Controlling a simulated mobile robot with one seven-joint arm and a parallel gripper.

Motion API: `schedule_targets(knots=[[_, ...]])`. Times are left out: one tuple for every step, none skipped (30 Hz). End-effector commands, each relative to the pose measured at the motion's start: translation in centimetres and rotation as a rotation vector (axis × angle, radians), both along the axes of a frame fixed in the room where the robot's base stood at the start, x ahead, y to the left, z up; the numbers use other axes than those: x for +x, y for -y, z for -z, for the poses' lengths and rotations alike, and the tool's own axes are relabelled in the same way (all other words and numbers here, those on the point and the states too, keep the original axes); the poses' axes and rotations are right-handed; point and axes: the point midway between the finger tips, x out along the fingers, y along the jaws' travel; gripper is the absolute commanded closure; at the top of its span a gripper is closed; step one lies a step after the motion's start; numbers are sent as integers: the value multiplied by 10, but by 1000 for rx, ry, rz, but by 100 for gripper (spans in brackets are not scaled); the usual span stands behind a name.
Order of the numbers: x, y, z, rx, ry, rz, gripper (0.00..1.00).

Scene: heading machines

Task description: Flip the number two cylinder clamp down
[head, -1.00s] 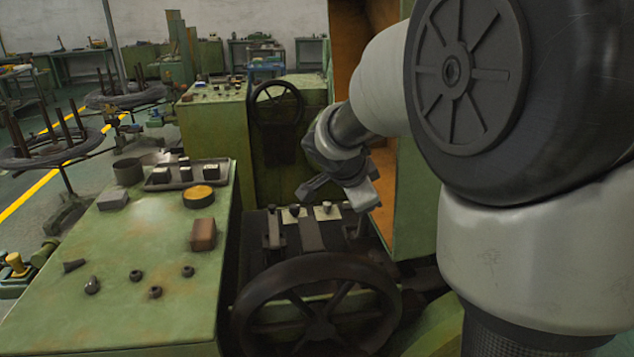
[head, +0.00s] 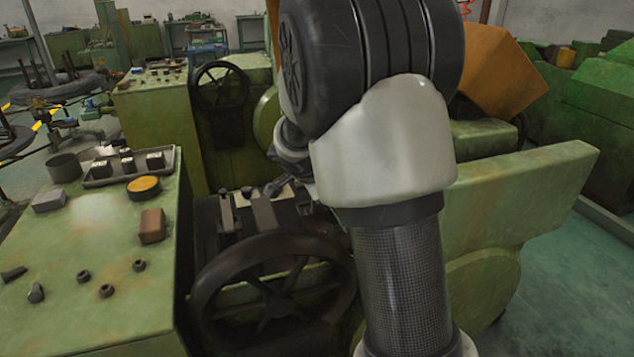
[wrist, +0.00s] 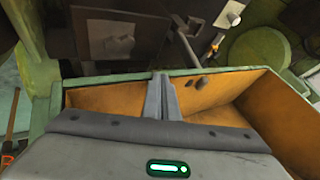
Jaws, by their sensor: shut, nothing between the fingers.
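The clamp area of the heading machine (head: 262,212) is behind the black handwheel in the head view. Dark bars and pale plates (head: 245,197) with small knobs sit there; I cannot tell which is the number two cylinder clamp, or its exact pose. My gripper (head: 276,186) is near these plates, mostly hidden behind my own arm. In the wrist view my gripper (wrist: 161,98) is shut and empty, its fingers together in front of an orange-lined open cover (wrist: 228,95). Dark plates (wrist: 105,38) and a pale plate (wrist: 228,14) lie beyond the fingertips.
The black handwheel (head: 272,290) stands in front of the clamp area. A green cabinet top (head: 100,255) with knobs, a brown block and a yellow-topped round part is at the left. A green machine side wall (head: 525,195) is at the right. Open floor (head: 580,275) shows at the far right.

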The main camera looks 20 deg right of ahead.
Motion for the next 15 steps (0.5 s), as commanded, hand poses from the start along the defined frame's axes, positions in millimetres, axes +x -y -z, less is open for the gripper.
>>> schedule_targets(knots=[[7, 3, 0, 0, 0, 2, 100], [13, 3, -3, 0, 1, 2, 100], [19, 2, -4, 0, 0, 1, 100], [23, 3, -4, 0, 0, 1, 100], [27, 3, -4, 0, 1, 1, 100], [30, 3, -4, 0, 0, 0, 100], [33, 3, -5, -1, 0, 0, 100], [35, 3, -5, -1, 0, 0, 100], [37, 3, -4, -1, -1, 1, 100], [39, 3, -4, -1, -1, 1, 100], [40, 3, -4, -1, 0, 0, 100], [41, 3, -4, -1, 0, 0, 100], [41, 3, -4, -1, 0, 0, 100], [41, 3, -4, 0, 0, 0, 100], [41, 3, -4, 0, 1, 0, 100]])
